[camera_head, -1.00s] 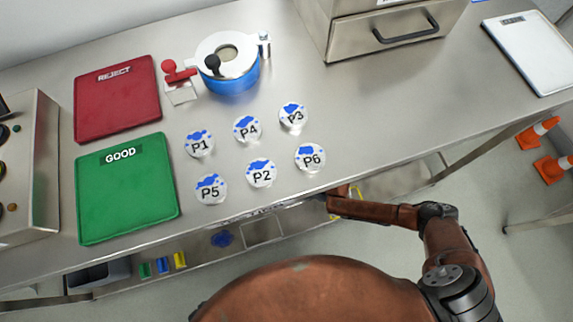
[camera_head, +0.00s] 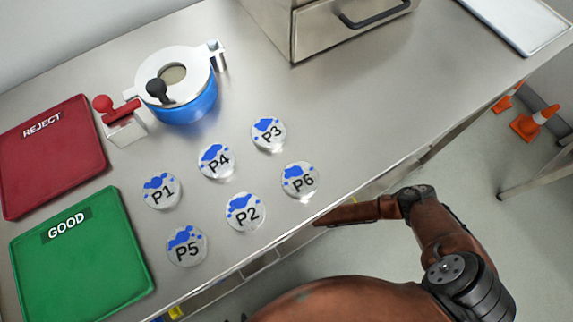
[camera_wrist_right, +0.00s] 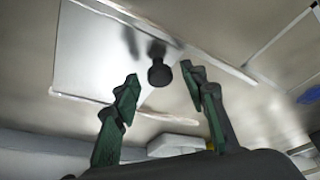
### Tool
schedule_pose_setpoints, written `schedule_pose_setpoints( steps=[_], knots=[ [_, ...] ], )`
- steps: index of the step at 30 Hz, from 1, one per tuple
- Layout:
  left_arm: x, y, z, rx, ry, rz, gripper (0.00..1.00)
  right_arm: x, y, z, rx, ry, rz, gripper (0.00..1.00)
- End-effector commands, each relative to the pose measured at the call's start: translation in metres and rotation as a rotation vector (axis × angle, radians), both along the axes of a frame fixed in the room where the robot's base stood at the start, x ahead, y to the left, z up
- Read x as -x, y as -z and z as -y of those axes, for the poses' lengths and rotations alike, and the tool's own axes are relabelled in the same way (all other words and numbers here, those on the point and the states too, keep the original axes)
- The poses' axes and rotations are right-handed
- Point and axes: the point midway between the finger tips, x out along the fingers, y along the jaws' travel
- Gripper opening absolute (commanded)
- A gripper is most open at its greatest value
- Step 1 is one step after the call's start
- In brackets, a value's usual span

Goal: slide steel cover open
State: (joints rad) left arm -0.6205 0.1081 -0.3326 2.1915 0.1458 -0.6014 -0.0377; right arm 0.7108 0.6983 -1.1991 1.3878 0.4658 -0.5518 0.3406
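In the right wrist view a smooth pale metal panel (camera_wrist_right: 95,55), which looks like the steel cover, lies between two light rails. A round black knob (camera_wrist_right: 159,73) sticks out from the panel's right part. My right gripper (camera_wrist_right: 159,76) is open, with its green-padded fingers on either side of the knob. A gap shows between the knob and each finger; I cannot tell how far past the fingertips it is. In the head view my right arm reaches to the table's front edge, and its gripper is hidden below that edge.
The steel table (camera_head: 330,105) carries clear discs P1 to P6, such as P6 (camera_head: 300,181), a red REJECT mat (camera_head: 50,160) and a green GOOD mat (camera_head: 80,260). A blue-and-white pot (camera_head: 187,105) and a drawer cabinet (camera_head: 335,30) stand behind. Orange cones (camera_head: 535,123) stand on the floor.

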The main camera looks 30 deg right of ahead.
Motion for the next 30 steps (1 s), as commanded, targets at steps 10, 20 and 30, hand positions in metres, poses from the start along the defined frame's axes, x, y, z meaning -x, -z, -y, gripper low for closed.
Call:
schedule_pose_setpoints(
  steps=[10,20,30],
  knots=[
    [-0.0003,0.0035,-0.0010,-0.003,-0.001,0.013,0.40,-0.0016,0.0025,-0.0014,-0.001,0.000,0.001,0.40],
    [-0.0003,0.0037,-0.0008,-0.003,0.000,0.013,0.40,-0.0013,0.0027,-0.0014,-0.001,0.000,0.001,0.20],
    [-0.0004,0.0037,-0.0006,-0.003,0.000,0.013,0.40,-0.0012,0.0027,-0.0013,-0.001,0.000,0.001,0.00]
  ],
)
